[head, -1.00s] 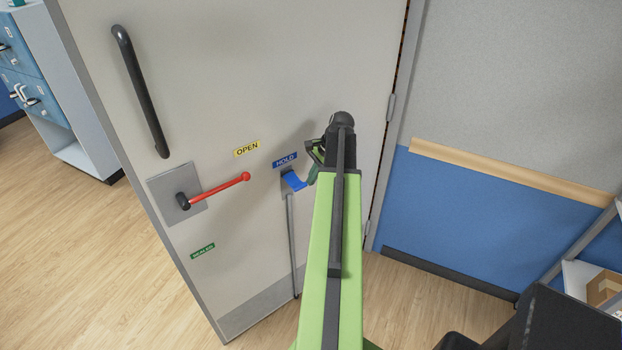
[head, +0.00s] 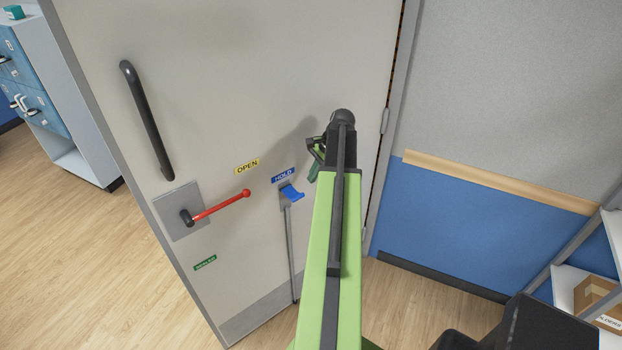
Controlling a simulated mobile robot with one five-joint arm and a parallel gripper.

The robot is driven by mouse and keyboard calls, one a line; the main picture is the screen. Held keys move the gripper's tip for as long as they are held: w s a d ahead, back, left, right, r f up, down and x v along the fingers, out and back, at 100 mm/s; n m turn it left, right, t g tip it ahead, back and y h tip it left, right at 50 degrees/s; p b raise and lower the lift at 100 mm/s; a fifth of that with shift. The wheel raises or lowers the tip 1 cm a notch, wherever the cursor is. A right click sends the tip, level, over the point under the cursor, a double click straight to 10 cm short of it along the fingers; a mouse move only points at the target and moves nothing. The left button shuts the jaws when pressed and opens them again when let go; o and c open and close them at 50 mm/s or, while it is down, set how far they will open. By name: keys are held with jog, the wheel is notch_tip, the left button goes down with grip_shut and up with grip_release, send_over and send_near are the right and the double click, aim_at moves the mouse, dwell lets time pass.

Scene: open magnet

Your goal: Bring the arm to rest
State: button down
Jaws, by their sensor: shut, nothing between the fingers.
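My arm reaches forward over the lower middle of the head view. My gripper (head: 314,166) is at its far end, shut and empty, partly hidden by the arm. The grey door (head: 240,90) stands in front of me. Its blue hold lever (head: 292,194) is just left of and below the gripper in the picture, with a small gap between them. A red lever (head: 220,206) sits further left under the yellow OPEN label (head: 247,167).
The door also has a long black handle (head: 147,120). A blue drawer cabinet (head: 32,90) stands at the left. A shelf with a cardboard box (head: 597,296) is at the right edge. Wood floor (head: 90,250) is clear at the left.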

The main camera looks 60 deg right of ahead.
jog(key=r, duration=0.1)
jog(key=d+r+p, duration=0.1)
jog(key=shift+s+r, duration=0.1)
jog(key=shift+r, duration=0.3)
